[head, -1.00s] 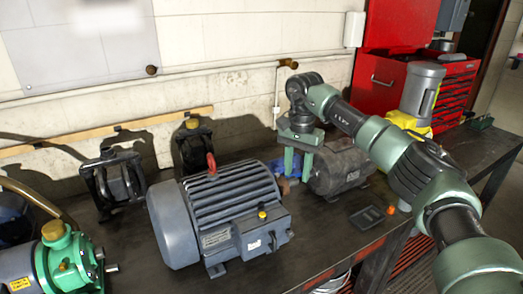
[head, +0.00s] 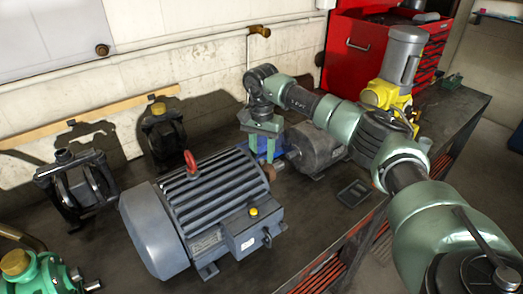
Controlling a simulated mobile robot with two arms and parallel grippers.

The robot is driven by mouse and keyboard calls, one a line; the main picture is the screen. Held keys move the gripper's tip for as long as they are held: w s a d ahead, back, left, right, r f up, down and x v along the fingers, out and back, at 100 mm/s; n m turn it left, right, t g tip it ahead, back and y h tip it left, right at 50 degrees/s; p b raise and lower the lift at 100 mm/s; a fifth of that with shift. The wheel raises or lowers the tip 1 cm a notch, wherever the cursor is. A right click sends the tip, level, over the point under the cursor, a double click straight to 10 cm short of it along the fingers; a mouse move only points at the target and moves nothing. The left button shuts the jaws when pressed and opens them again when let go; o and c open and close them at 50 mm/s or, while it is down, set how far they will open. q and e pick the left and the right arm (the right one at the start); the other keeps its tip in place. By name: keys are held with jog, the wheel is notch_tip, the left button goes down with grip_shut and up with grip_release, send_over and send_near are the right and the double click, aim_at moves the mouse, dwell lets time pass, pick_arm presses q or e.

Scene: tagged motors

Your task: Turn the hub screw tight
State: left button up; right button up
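A large blue-grey finned motor (head: 205,205) with a red lifting eye and a yellow cap lies on the dark bench. A rust-brown hub (head: 269,172) sits at its right end. A smaller dark grey motor (head: 318,152) lies to the right, its shaft end pointing at that hub. I cannot make out a hub screw at this size. My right gripper (head: 261,152) points down just behind and above the hub, near a blue object (head: 268,146). Its two green fingers look apart with nothing visible between them; their tips are partly hidden. My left gripper is out of view.
A green pump (head: 40,275) is front left. A yellow and grey motor (head: 395,75) and a red tool cabinet (head: 352,45) stand at the right. A small dark tray (head: 354,193) lies near the front edge.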

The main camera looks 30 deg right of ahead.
jog(key=shift+f, duration=0.45)
jog(key=c, duration=0.8)
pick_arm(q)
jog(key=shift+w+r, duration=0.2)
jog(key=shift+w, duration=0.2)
pick_arm(e)
grip_shut()
